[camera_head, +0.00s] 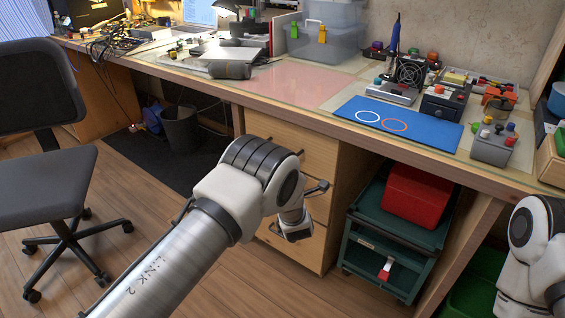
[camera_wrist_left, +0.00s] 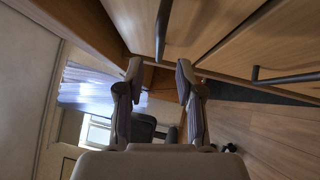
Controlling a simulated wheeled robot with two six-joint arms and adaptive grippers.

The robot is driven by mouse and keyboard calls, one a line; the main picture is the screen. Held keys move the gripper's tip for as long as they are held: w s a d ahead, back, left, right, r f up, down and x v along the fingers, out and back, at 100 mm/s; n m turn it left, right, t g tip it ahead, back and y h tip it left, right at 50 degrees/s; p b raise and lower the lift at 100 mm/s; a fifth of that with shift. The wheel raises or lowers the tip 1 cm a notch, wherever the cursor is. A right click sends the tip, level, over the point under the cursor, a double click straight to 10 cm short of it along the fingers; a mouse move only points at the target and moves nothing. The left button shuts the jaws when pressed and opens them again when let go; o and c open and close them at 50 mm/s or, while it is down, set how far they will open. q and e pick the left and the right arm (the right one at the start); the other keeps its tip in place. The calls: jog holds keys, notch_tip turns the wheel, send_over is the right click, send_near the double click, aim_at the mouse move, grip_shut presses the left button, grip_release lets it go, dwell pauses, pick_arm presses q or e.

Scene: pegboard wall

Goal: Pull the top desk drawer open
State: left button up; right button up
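The wooden drawer unit stands under the desk in the head view, partly hidden behind my left arm. A strip of its top drawer front (camera_head: 287,132) shows above the arm. In the left wrist view, the dark bar handle (camera_wrist_left: 163,28) of the upper drawer front (camera_wrist_left: 205,22) lies close to my left gripper (camera_wrist_left: 159,72). The gripper is open and its fingers are apart. The handle's near end appears between the fingertips; contact is not visible. The left fingers cannot be made out in the head view. Only part of my right arm shows, at the right edge; its gripper is out of view.
A lower dark handle (camera_wrist_left: 285,78) shows in the left wrist view. A green cart (camera_head: 395,235) with a red box (camera_head: 417,195) stands right of the drawers. An office chair (camera_head: 45,180) is at left. Bare wood floor (camera_head: 150,255) lies between chair and arm.

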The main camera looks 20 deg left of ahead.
pick_arm(q)
jog(key=b+x, duration=0.2)
jog(key=x, duration=0.4)
jog(key=shift+w+f, duration=0.1)
jog(key=shift+w+a, duration=0.2)
jog(key=shift+w, duration=0.1)
grip_shut()
